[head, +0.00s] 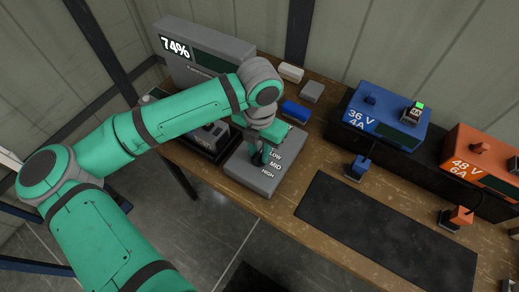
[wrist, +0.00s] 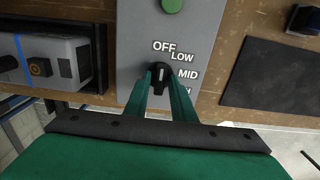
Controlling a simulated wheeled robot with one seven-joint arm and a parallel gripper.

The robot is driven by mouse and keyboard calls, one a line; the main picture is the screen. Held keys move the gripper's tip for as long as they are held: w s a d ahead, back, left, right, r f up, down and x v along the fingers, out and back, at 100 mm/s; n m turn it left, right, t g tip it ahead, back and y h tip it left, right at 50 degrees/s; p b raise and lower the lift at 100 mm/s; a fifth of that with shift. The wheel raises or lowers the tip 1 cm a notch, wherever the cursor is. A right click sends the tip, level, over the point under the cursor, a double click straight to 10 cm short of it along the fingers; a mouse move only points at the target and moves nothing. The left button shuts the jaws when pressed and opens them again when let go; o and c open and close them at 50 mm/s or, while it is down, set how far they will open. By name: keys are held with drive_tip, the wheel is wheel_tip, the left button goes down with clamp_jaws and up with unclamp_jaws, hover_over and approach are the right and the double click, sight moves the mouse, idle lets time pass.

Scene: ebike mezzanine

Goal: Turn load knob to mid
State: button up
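The load knob (wrist: 160,75) is small and black with a white pointer mark, on a grey control box (head: 241,179). In the wrist view the mark points straight up, towards OFF. The labels OFF, LOW and MID curve around the knob's upper right; the last label is partly hidden by a finger. My gripper (wrist: 161,82) has one green finger on each side of the knob, with no clear gap between fingers and knob. In the head view my gripper (head: 265,157) reaches down onto the box and hides the knob.
A green button (wrist: 172,5) is above the knob. A boxed device (wrist: 60,62) sits left of the control box. A dark mat (head: 385,235), a blue charger (head: 385,115) and an orange charger (head: 480,155) are on the right.

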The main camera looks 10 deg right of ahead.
clamp_jaws()
drive_tip(key=shift+m, duration=0.3)
drive_tip(key=m, duration=1)
drive_tip(key=shift+m, duration=0.4)
drive_tip(key=m, duration=0.4)
drive_tip(key=shift+m, duration=0.3)
drive_tip(key=shift+o, duration=1.8)
unclamp_jaws()
